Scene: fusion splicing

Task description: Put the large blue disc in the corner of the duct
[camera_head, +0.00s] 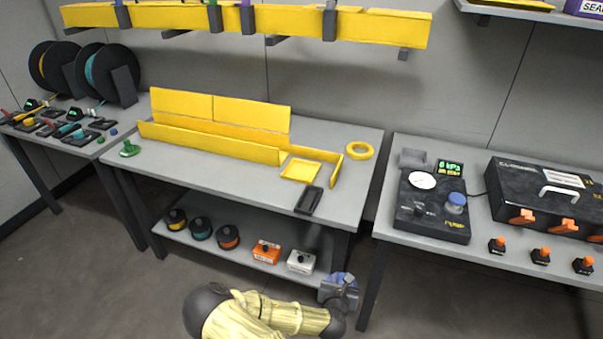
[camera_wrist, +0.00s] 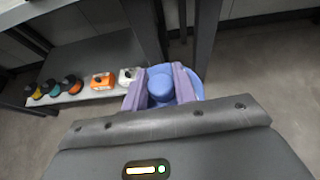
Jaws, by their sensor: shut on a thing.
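My gripper (camera_head: 340,290) is low in front of the middle table, below its top, near the right front leg. It is shut on the large blue disc (camera_head: 343,278). In the wrist view the disc (camera_wrist: 194,74) has a round knob held between the two purple-grey fingers of my gripper (camera_wrist: 160,88); the fingers hide part of it. The yellow duct (camera_head: 210,142) lies on the table top with a long straight channel. Its corner (camera_head: 300,170) is at the right end, where a short wall turns toward the front.
A yellow ring (camera_head: 359,149) and a black tray (camera_head: 309,200) lie near the corner. The lower shelf (camera_head: 215,247) holds spools and an orange and a white box. A right-hand table (camera_head: 482,247) carries a pump unit (camera_head: 433,205) and a black case (camera_head: 545,192). A yellow overhead duct (camera_head: 380,27) runs along the wall.

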